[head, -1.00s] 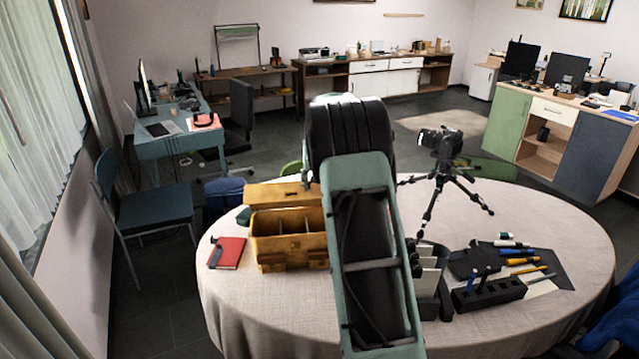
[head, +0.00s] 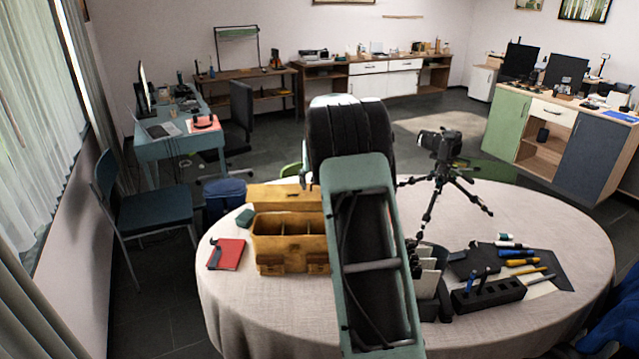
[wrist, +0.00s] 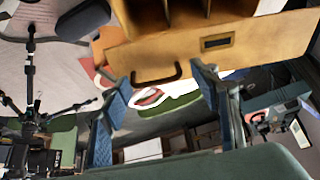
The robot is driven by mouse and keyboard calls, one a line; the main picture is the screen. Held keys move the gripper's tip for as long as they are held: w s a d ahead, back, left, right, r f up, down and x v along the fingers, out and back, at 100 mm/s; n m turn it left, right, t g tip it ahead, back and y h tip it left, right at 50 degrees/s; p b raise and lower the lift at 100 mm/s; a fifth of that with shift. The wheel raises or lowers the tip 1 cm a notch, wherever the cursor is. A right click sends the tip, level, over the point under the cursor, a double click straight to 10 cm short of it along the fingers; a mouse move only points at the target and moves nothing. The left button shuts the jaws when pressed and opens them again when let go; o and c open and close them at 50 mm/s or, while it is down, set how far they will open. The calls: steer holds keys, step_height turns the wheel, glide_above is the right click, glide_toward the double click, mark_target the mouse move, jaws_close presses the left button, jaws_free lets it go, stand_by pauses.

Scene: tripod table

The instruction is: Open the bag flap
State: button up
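The bag (head: 290,262) is a tan box-like leather bag on the round table, left of my arm. Its top is open and shows several compartments. Its flap (head: 283,195) is swung back past the rear edge; the flap (wrist: 240,58) also shows in the wrist view, with a dark handle and a small dark plate. My gripper (wrist: 155,76) is open, its two blue fingers apart, with the flap's handle near the space between the fingertips. I cannot tell whether either finger touches the flap. My arm hides the gripper in the head view.
A red notebook (head: 227,254) lies left of the bag. A camera on a tripod (head: 440,170) stands at the table's back right. A black pen holder (head: 488,296) and several tools lie at the right. A blue chair (head: 150,213) stands left of the table (head: 560,225).

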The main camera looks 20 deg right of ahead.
steer(key=shift+a+r, duration=0.1)
steer(key=shift+r, duration=0.4)
steer(key=w+d+r+p+v, duration=0.1)
steer(key=p+v, duration=0.4)
steer(key=v, duration=0.6)
steer(key=shift+w+r, duration=0.25)
steer(key=shift+w, duration=0.25)
stand_by(0.3)
steer(key=v, duration=1.2)
